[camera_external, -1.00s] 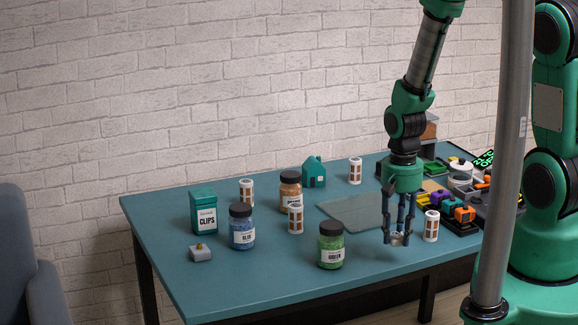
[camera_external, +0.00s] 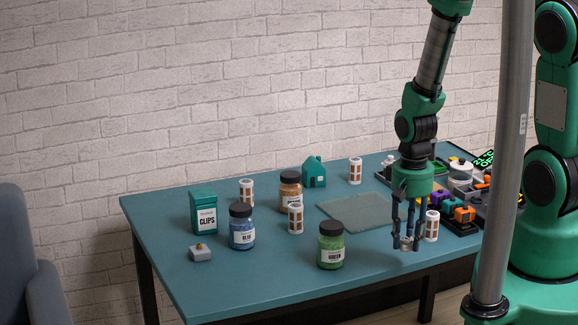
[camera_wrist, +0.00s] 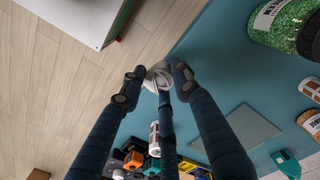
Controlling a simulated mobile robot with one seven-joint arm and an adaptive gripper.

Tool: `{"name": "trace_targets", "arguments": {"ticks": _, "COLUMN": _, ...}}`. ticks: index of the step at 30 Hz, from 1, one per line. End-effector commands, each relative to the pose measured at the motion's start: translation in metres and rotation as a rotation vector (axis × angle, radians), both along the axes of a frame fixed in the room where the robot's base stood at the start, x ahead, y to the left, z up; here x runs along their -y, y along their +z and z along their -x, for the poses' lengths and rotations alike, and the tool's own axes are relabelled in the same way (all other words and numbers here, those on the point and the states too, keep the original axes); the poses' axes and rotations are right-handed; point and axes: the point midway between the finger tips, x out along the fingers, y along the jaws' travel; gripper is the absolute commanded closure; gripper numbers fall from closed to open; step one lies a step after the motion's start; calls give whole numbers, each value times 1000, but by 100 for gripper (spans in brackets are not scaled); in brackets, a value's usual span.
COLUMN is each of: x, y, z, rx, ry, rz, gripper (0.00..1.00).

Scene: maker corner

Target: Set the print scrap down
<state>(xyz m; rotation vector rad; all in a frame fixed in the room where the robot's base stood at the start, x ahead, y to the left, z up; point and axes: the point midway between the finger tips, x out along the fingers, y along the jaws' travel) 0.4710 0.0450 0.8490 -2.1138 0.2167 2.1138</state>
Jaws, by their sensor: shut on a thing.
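My gripper (camera_external: 407,240) points down over the front right part of the teal table, shut on a small pale grey-white piece, which I take to be the print scrap (camera_external: 405,243). In the wrist view the scrap (camera_wrist: 158,75) sits between the fingertips of my gripper (camera_wrist: 155,84), rounded and partly hidden by them. The table's edge runs close beside it there. I cannot tell whether the scrap touches the tabletop or hangs just above it.
A white spool (camera_external: 432,227) stands close right of my gripper. A green jar (camera_external: 331,250) stands to its left. A flat grey-green mat (camera_external: 350,212) lies behind. Coloured parts (camera_external: 464,214) crowd the right end. The table (camera_external: 290,285) is bare along its front left.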

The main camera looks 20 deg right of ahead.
Motion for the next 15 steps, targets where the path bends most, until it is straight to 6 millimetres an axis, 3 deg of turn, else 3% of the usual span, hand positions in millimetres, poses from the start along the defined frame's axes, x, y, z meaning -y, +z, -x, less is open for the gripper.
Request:
{"name": "trace_targets", "arguments": {"ticks": 10, "x": 0, "y": 1, "z": 0, "rx": 0, "ry": 0, "rz": 0, "gripper": 79}}
{"name": "trace_targets", "arguments": {"ticks": 15, "x": 0, "y": 12, "z": -1, "rx": 1, "ry": 0, "rz": 0, "gripper": 79}}
